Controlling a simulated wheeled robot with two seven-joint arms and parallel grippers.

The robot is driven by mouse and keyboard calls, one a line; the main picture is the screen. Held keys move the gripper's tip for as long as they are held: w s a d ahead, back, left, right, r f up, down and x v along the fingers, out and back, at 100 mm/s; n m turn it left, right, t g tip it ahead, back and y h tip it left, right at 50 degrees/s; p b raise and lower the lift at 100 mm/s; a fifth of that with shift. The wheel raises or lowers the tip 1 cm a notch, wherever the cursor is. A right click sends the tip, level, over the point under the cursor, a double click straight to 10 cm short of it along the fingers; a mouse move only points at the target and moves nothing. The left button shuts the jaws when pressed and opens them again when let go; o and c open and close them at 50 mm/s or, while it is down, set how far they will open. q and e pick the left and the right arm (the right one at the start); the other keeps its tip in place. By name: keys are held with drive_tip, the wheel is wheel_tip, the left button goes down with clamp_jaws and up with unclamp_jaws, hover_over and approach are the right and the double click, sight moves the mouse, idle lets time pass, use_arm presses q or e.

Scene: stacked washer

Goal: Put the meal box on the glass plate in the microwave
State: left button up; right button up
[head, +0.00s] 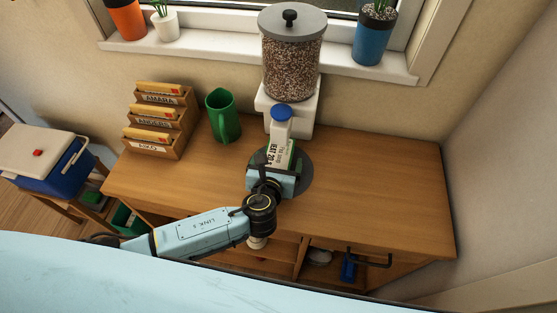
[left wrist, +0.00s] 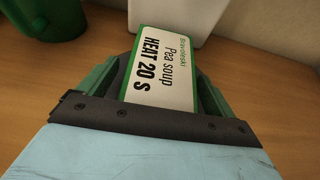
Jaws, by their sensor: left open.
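The meal box shows a white label edged in green reading "Pea soup HEAT 20 S". The jaws are open; whether either finger touches the box is unclear. Neither the microwave nor its glass plate is in view. My right gripper is not in view.
A grain dispenser (head: 292,65) with a white base and blue-capped front stands right behind the box. A green mug (head: 223,118) and a wooden card rack (head: 158,122) are to the left. A dark round patch (head: 303,174) lies under the box area. The counter's right side (head: 385,190) is clear.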

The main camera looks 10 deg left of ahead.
use_arm(q)
drive_tip(key=shift+c, duration=0.3)
drive_tip(key=shift+w, duration=0.1)
drive_tip(key=c, duration=1.3)
drive_tip(key=shift+o, duration=0.2)
